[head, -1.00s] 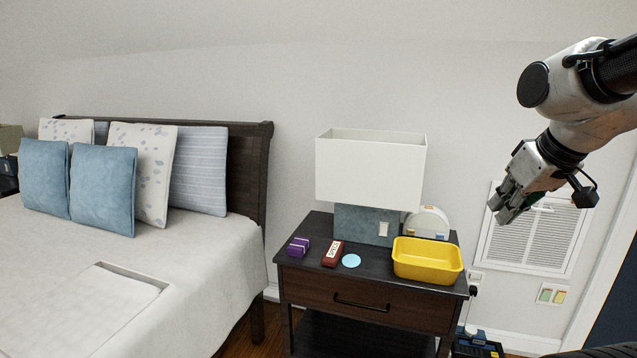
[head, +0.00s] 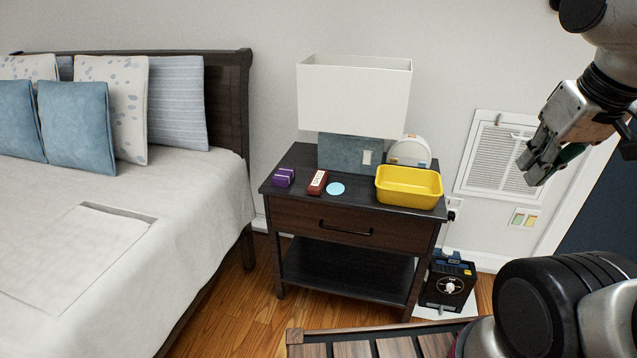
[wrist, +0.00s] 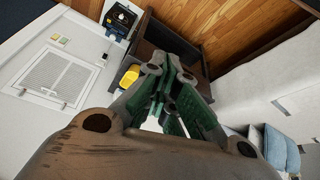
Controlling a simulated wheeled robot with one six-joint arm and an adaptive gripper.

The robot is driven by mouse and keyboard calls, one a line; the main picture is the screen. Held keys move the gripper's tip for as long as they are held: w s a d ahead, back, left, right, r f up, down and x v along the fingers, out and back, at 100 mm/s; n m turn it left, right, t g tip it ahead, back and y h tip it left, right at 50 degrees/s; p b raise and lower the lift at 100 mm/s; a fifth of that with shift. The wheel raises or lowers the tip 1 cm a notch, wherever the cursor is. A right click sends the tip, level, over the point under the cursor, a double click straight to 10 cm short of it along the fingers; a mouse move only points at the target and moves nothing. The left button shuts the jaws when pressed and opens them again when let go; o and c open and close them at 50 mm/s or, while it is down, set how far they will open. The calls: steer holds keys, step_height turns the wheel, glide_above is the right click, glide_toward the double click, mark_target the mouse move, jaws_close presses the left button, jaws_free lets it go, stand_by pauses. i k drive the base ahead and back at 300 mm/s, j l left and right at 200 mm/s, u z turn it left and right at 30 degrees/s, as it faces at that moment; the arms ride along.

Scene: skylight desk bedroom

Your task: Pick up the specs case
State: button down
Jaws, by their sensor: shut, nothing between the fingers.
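A small dark red case with a white label (head: 317,182), which looks like the specs case, lies on the dark nightstand top (head: 303,157). It sits between a purple box (head: 284,177) and a light blue disc (head: 336,188). My gripper (head: 530,172) is raised in the air at the right of the head view, well apart from the case. Its fingers are shut and empty. In the wrist view my gripper (wrist: 170,92) covers much of the nightstand, and I cannot make out the case there.
A yellow bin (head: 408,201) stands at the nightstand's right front. A white-shaded lamp (head: 355,95) and a white rounded object (head: 410,151) stand behind. The bed (head: 120,230) is on the left. A dark machine (head: 447,285) sits on the floor at right. A slatted wooden piece (head: 335,343) is low in front.

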mark_target(316, 187)
steer(key=i+j, duration=0.25)
steer(key=i, duration=0.2)
steer(key=i+j, duration=0.3)
steer(key=i, duration=0.15)
steer(key=i+j, duration=0.25)
steer(key=i, duration=0.15)
